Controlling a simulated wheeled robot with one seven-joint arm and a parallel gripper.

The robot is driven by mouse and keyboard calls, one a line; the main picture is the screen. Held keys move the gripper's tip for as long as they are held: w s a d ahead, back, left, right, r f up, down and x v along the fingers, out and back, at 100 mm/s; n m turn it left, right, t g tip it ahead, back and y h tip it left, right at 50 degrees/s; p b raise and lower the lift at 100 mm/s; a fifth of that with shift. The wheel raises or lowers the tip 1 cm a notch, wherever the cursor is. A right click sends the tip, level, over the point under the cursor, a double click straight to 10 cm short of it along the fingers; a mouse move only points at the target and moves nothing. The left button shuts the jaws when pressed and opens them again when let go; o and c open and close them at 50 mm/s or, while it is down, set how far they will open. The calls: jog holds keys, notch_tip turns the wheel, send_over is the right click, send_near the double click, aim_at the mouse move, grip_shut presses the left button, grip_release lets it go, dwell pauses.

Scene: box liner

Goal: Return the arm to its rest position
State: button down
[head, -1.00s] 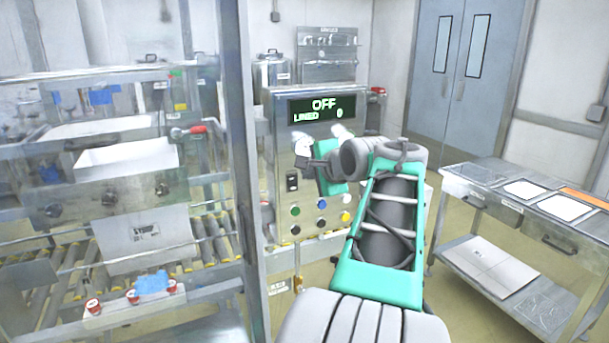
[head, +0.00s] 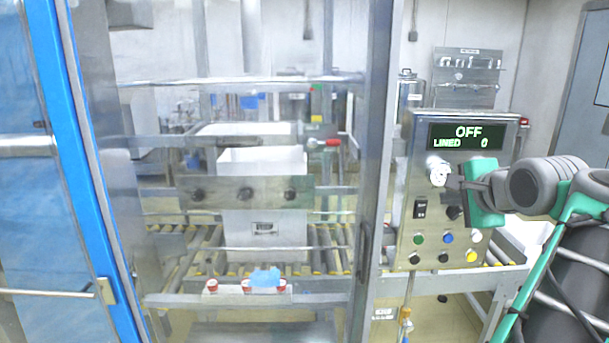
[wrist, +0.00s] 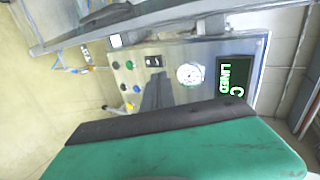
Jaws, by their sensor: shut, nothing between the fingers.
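My gripper (head: 453,184) is at the right in the head view, at the end of my green and grey arm. It is in front of the steel control panel (head: 403,232), just right of and below the white round gauge (head: 437,170). Its fingers look shut and hold nothing. In the wrist view my gripper's green body fills the bottom, with dark fingers (wrist: 155,92) pointing at the panel. The gauge (wrist: 190,74) and the lit display (wrist: 235,76) show beyond. I cannot tell the exact gap to the panel.
The panel's display (head: 466,136) reads OFF and LINED 0. Left of it stands a clear guard with a steel post (head: 376,120). Behind the guard a white lined box (head: 262,210) sits on a roller conveyor (head: 190,250). A blue-framed door (head: 85,170) is at far left.

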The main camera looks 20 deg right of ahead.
jog(key=w+a+f+n+g+y, duration=0.2)
jog(key=a+f+n, duration=0.3)
jog(key=a+f, duration=0.4)
jog(key=w+a+f+n+g+y, duration=0.15)
jog(key=a+f+n, duration=0.4)
jog(key=a, duration=0.55)
jog(key=s+a+f+n+g, duration=0.4)
jog(key=s+a+f+n, duration=0.7)
jog(key=a+f, duration=0.2)
notch_tip(320, 180, down, 2)
jog(key=shift+f, duration=0.2)
jog(key=shift+a+g, duration=0.1)
jog(key=shift+g, duration=0.15)
